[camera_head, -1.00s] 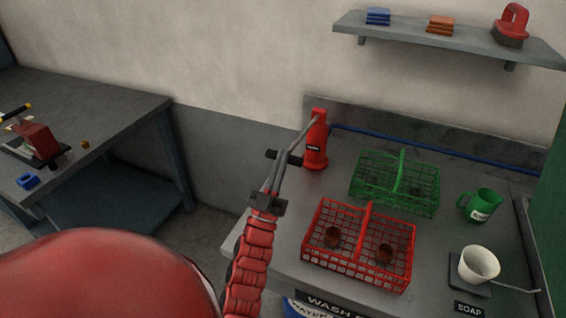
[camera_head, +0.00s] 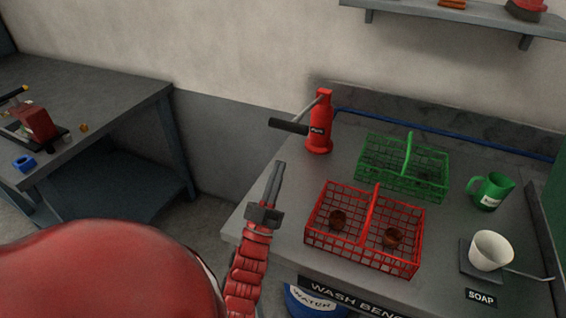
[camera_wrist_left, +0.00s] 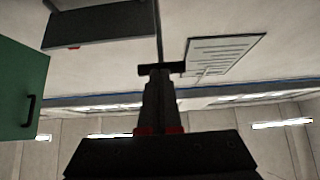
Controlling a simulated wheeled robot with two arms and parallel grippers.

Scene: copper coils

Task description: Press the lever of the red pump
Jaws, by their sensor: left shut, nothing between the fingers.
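The red pump (camera_head: 319,133) stands upright on the wash bench, near its back left edge. Its grey lever rod slants down to the left from the top and ends in a black handle (camera_head: 288,126). My left gripper (camera_head: 281,166) is shut and empty. In the head view it points up, below the handle, with a visible gap. In the left wrist view the closed fingers (camera_wrist_left: 160,78) point up; a dark crossbar shows at their tips, and I cannot tell what it is. My right gripper is not in view.
A red wire basket (camera_head: 369,225) with brown coils stands right of my left gripper; a green basket (camera_head: 410,145) is behind it. A green mug (camera_head: 492,192) and white cup (camera_head: 490,251) stand at right. A grey bench (camera_head: 100,105) is at left, with a floor gap between.

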